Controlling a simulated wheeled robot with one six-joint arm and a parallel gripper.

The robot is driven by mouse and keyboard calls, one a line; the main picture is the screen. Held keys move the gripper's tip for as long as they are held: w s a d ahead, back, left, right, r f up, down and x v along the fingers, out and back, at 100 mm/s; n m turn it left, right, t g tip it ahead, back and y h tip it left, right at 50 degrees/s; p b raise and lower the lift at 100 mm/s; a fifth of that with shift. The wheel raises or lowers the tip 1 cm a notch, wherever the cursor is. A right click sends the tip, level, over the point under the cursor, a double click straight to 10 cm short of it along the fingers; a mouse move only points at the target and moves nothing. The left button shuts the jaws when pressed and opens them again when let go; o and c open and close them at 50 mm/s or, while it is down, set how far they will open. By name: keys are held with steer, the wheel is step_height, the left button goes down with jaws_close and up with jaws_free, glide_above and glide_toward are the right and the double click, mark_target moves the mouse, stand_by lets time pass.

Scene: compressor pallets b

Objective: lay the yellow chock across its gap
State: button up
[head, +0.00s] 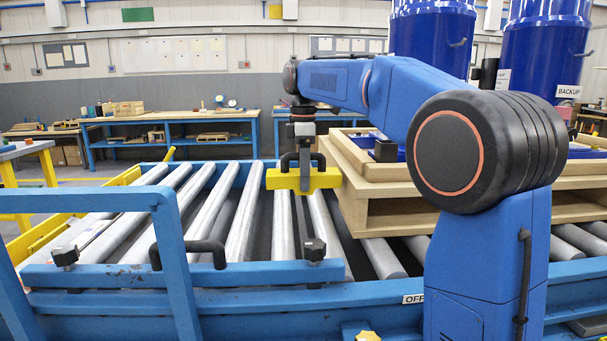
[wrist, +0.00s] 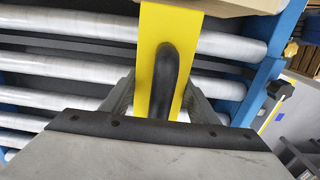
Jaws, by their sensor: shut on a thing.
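The yellow chock (head: 327,179) is a bar with a black handle on top. My gripper (head: 304,172) is shut on it and holds it over the silver rollers, just left of the wooden pallet. In the wrist view the chock (wrist: 152,40) runs away from my gripper (wrist: 165,95), with the black handle (wrist: 163,80) between the fingers. In that view its far end comes near a wooden edge at the top. The roller conveyor (head: 245,215) has dark gaps between its rollers. I cannot tell which gap belongs to the chock, or whether the chock touches the rollers.
The wooden pallet (head: 385,215) carries a blue tray and stands on the rollers at right. Blue compressor tanks (head: 430,45) stand behind it. A blue rail frame (head: 165,240) with black handles crosses the front left. The rollers left of the chock are clear. Workbenches line the back wall.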

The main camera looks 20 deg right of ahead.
step_height(320, 180, down, 7)
stand_by(0.7)
steer(key=shift+f, duration=1.75)
stand_by(0.3)
steer(key=o, duration=1.4)
steer(key=shift+c, duration=0.2)
